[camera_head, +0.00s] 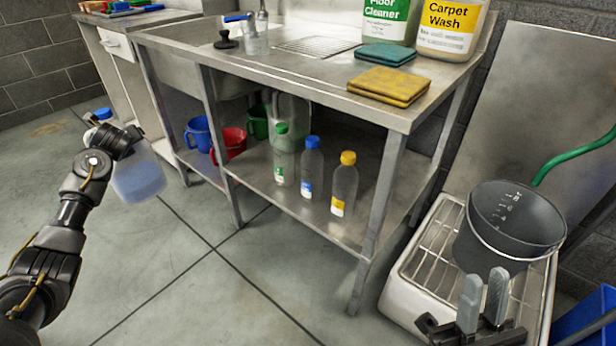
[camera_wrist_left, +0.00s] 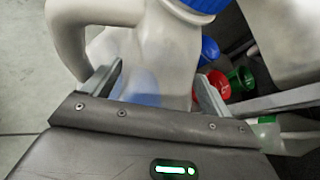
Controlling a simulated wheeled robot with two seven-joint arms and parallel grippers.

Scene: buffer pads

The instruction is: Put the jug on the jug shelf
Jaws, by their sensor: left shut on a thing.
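The jug (camera_head: 138,182) is translucent with blue liquid low in it and a blue cap. It hangs tilted in the air at the left, in front of the bench. My left gripper (camera_head: 126,146) is shut on it. In the left wrist view the pale jug (camera_wrist_left: 150,55), with its looped handle and blue cap, sits between the fingers. The lower steel shelf (camera_head: 312,216) under the bench holds jugs and bottles. My right gripper (camera_head: 484,298) is open and empty, low at the right, in front of the bucket. No label shows which shelf part is the jug shelf.
Blue (camera_head: 198,133), red (camera_head: 235,141) and green (camera_head: 258,122) handled jugs stand on the lower shelf, left of several capped bottles (camera_head: 312,170). A bench leg (camera_head: 378,220) stands at the shelf's front right. A black bucket (camera_head: 508,222) sits on a white rack. The floor before the bench is clear.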

